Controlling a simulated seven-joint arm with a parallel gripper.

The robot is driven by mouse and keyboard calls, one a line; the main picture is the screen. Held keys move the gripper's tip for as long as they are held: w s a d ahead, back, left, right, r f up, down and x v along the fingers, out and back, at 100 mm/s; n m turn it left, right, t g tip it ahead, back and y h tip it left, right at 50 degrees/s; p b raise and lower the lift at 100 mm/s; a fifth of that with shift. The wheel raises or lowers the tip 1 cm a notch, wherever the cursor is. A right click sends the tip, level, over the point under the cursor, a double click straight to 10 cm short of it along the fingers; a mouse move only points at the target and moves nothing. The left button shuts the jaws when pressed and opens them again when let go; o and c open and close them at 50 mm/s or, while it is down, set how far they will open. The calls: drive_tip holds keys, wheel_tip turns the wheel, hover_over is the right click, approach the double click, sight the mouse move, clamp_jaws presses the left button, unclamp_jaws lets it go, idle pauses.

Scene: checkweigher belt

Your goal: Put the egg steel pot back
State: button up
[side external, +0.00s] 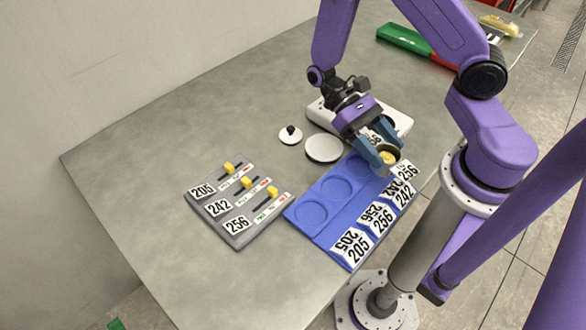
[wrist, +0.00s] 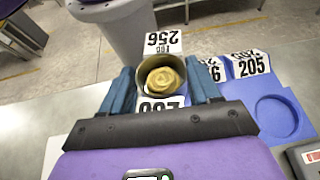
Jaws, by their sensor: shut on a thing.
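The steel pot (side external: 389,157) holds a yellowish filling, and it also shows in the wrist view (wrist: 162,77). My gripper (side external: 384,150) has its blue fingers closed on the pot's two sides, one finger on each side in the wrist view (wrist: 161,88). The pot is upright, at the far end of the blue tray (side external: 322,235), near a 256 label (side external: 407,171). I cannot tell whether its base touches the tray. Round recesses in the tray are empty (side external: 311,213) (side external: 335,188); my gripper partly covers the far end.
A grey board (side external: 237,205) with yellow sliders and labels 205, 242 and 256 lies left of the tray. A white round plate (side external: 323,149), a small black-knobbed lid (side external: 290,135) and a white device (side external: 398,118) are behind. Bare table lies at left.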

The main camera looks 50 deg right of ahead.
drive_tip(key=w+a+m+t+y, duration=0.4)
drive_tip(key=w+m+t+y, duration=0.2)
drive_tip(key=w+m, duration=0.2)
drive_tip(key=w+a+m+t+y, duration=0.5)
drive_tip(key=w+m+y, duration=0.1)
drive_tip(key=w+m, duration=0.2)
drive_tip(key=shift+s+d+f, duration=0.1)
drive_tip(key=shift+s+f, duration=0.05)
drive_tip(key=shift+f, duration=1.5)
drive_tip(key=shift+s+d+f, duration=0.1)
drive_tip(key=shift+f, duration=1.5)
drive_tip(key=shift+f, duration=0.1)
drive_tip(key=o, duration=1.3)
drive_tip(key=shift+c, duration=0.2)
